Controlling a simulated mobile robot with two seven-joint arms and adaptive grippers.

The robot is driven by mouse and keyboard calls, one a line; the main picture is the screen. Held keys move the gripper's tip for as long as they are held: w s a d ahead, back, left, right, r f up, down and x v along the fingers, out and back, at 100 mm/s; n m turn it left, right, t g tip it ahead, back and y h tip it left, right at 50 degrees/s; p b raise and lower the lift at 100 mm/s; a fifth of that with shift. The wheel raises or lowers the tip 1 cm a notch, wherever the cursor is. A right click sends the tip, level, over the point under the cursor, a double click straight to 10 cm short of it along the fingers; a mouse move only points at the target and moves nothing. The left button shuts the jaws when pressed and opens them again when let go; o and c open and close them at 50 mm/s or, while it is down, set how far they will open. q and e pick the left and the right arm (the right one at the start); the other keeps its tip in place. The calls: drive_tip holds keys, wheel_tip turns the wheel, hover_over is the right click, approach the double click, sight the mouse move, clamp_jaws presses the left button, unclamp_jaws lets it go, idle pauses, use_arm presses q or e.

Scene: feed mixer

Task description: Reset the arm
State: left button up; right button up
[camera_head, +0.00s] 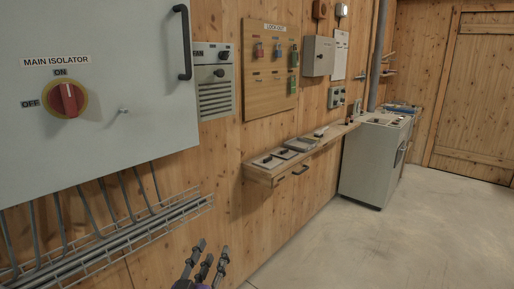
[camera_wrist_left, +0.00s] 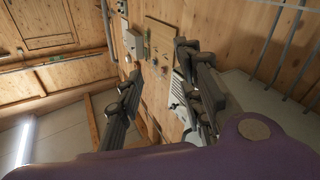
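My left gripper (camera_head: 208,257) shows at the bottom of the head view, with its dark fingers pointing up. It is in front of the wooden wall, below and to the right of the grey isolator cabinet (camera_head: 105,125). In the left wrist view the gripper (camera_wrist_left: 160,66) has its fingers spread apart with a clear gap and nothing held between them. Most of the left arm is out of the head view. My right gripper is not in view.
The cabinet carries a red rotary switch (camera_head: 67,99) and a black handle (camera_head: 183,42). A wire cable tray (camera_head: 120,235) runs below it. A lockout board (camera_head: 269,68), a wooden shelf (camera_head: 262,172) and a grey machine (camera_head: 372,165) stand further right. The concrete floor (camera_head: 400,245) at right is clear.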

use_arm(q)
drive_tip(key=s+a+f+m+g+y+p, duration=0.1)
drive_tip(key=s+a+f+g, duration=0.15)
drive_tip(key=s+f, duration=0.7)
drive_tip(key=s+a+f+g+y, duration=0.15)
drive_tip(key=s+f+g, duration=0.35)
drive_tip(key=f, duration=0.7)
drive_tip(key=s+a+f+g, duration=0.1)
drive_tip(key=s+f, duration=0.4)
drive_tip(key=s, duration=0.6)
drive_tip(key=s+a+f+g+p, duration=0.1)
drive_tip(key=s+a+f, duration=0.3)
drive_tip(key=s, duration=0.7)
drive_tip(key=shift+s+f+g+y, duration=0.3)
drive_tip(key=shift+f+g+y, duration=0.05)
drive_tip(key=shift+f, duration=0.55)
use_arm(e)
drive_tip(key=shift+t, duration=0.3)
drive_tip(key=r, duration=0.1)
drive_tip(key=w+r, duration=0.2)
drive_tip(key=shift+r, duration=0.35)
